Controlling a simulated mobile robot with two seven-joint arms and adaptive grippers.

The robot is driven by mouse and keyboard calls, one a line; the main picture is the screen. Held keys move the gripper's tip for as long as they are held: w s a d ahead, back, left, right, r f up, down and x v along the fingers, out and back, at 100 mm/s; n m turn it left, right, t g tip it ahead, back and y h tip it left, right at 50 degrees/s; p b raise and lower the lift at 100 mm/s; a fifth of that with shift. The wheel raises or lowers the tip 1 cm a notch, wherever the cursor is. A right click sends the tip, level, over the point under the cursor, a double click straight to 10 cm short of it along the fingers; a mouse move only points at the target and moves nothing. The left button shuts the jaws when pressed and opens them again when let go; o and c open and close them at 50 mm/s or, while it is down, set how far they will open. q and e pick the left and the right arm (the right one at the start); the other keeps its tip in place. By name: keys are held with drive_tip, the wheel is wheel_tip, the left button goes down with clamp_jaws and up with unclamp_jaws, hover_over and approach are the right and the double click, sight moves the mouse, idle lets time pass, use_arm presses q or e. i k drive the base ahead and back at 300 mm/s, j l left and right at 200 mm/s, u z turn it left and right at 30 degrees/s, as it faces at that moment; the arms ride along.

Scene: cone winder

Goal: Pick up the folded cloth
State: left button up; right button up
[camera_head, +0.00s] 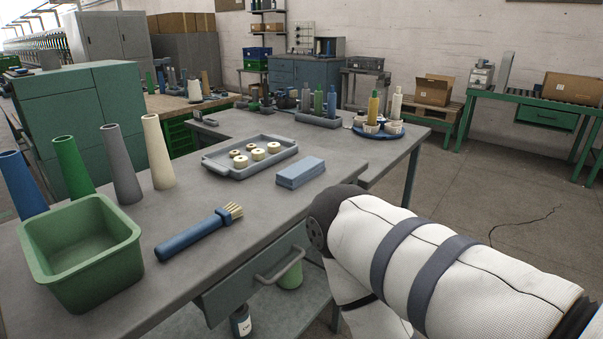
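The folded cloth (300,172) looks like a flat blue-grey stack with layered edges. It lies on the grey tabletop near the table's right edge, just right of the grey tray. Nothing touches it from above. My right arm comes in from the right, with its bent joint in front of the table edge, below and right of the cloth. The rest of that arm runs down out of the picture, so my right gripper does not show. My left arm and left gripper are not in view either.
A grey tray (224,165) with several cream rings lies left of the cloth. A blue-handled brush (190,238) and a green bin (130,238) are nearer. Several cones stand at left. A blue round tray (395,134) with cups stands farther back. Bare tabletop surrounds the cloth's near side.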

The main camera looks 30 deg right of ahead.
sight(295, 175)
drive_tip(key=i+l, duration=0.1)
drive_tip(key=l, duration=0.3)
drive_tip(key=i+l, duration=0.15)
drive_tip(key=l, duration=0.25)
drive_tip(key=i+l, duration=0.1)
drive_tip(key=l, duration=0.25)
